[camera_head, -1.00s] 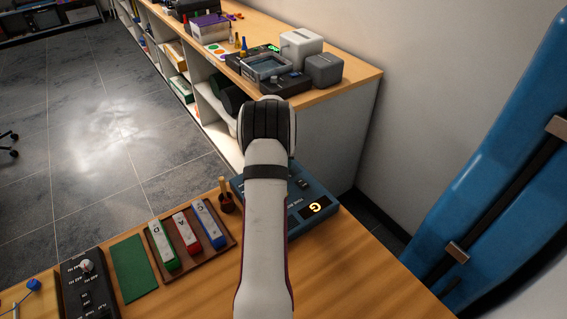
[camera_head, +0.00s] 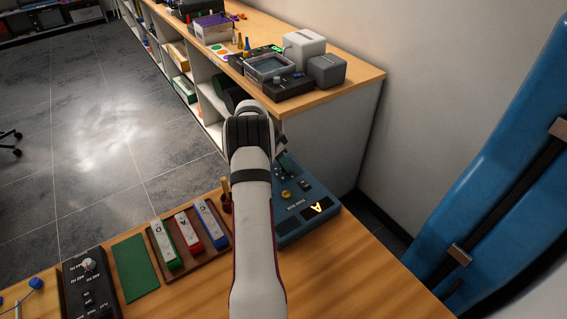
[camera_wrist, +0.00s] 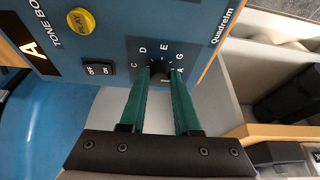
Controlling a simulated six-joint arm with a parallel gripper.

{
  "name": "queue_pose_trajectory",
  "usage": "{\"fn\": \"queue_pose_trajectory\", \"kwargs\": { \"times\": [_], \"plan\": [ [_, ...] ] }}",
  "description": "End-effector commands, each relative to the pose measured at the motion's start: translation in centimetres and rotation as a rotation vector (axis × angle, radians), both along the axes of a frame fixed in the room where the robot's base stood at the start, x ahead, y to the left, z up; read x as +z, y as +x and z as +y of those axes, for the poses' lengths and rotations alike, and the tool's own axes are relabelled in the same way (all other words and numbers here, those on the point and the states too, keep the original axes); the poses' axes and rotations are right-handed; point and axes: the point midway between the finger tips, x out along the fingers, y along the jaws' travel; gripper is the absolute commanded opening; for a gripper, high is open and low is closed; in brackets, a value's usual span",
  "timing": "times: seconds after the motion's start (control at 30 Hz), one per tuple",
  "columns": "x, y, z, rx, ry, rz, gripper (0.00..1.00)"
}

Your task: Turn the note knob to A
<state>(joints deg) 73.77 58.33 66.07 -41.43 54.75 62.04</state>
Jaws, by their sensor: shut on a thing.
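The blue tone box (camera_head: 292,226) stands on the wooden bench, partly behind my arm in the head view. Its display (camera_head: 317,208) shows an orange A, and the display (camera_wrist: 31,50) reads A in the wrist view too. The dark note knob (camera_wrist: 159,70) sits among the letters C, D, E, G and A. My gripper (camera_wrist: 160,75) has its green fingers shut on the knob, one on each side. The fingers cover part of the knob, so its pointer mark is unclear. In the head view the knob is hidden or too small to tell.
A yellow PLAY button (camera_wrist: 81,20) and a black rocker switch (camera_wrist: 97,69) are on the box. A tray (camera_head: 184,274) with several coloured bars, a green mat (camera_head: 135,267) and a black control box (camera_head: 88,285) lie to the left.

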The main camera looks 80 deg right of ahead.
Motion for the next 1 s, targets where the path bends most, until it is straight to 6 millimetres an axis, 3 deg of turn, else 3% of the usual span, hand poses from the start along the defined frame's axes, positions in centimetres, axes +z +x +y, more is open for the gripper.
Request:
{"fn": "queue_pose_trajectory", "kwargs": {
  "times": [0.63,0.67,0.8,1.0],
  "plan": [
    [-0.21,0.15,0.14,-0.048,0.006,-0.001,0.0],
    [-0.21,0.15,0.14,-0.048,0.006,-0.001,0.34],
    [-0.15,0.13,0.09,-0.046,0.005,-0.001,0.6],
    [-0.09,0.08,0.05,-0.046,0.003,-0.001,0.61]
  ]
}}
